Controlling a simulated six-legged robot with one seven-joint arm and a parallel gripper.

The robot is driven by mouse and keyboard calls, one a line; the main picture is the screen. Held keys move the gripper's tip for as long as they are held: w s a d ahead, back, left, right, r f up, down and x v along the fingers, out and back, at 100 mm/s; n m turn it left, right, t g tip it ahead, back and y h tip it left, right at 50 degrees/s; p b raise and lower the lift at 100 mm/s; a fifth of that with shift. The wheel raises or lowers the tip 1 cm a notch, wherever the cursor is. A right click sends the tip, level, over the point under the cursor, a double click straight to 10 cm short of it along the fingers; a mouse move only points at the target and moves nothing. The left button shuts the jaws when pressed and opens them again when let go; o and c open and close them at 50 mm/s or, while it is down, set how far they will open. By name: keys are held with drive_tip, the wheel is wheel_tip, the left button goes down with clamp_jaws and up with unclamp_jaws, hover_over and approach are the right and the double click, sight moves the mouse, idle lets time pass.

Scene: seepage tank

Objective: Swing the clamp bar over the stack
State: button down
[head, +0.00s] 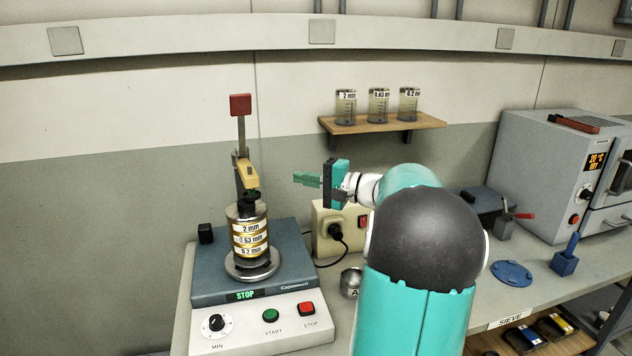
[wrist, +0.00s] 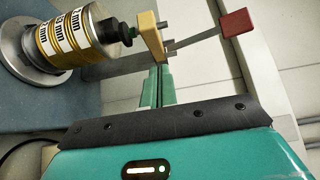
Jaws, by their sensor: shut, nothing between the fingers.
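The sieve stack (head: 249,241) stands upright on the shaker's round plate, with bands marked 2 mm, 0.63 mm and 0.2 mm. The yellow clamp bar (head: 248,174) is above the stack's top, with a dark knob under its front end. A grey lever with a red end (head: 240,105) stands upright behind it. My gripper (head: 297,178) is shut and empty, to the right of the bar with a gap. In the wrist view, my green fingers (wrist: 158,72) point towards the yellow bar (wrist: 150,38); the stack (wrist: 78,40) is at upper left and the red end (wrist: 239,22) at upper right.
The shaker (head: 250,315) reads STOP and has a dial and START and STOP buttons. A socket box (head: 328,243) with a cable stands right of it. A shelf (head: 385,125) with three jars is on the wall. An oven (head: 548,175) stands at right.

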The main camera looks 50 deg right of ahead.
sight(252, 178)
drive_tip(key=w+a, duration=0.4)
drive_tip(key=w, duration=0.1)
drive_tip(key=shift+w+a, duration=0.4)
drive_tip(key=shift+w+a, duration=0.25)
drive_tip(key=shift+a, duration=0.45)
drive_tip(key=shift+w+a, duration=0.2)
drive_tip(key=shift+a, duration=0.5)
drive_tip(key=shift+d, duration=0.15)
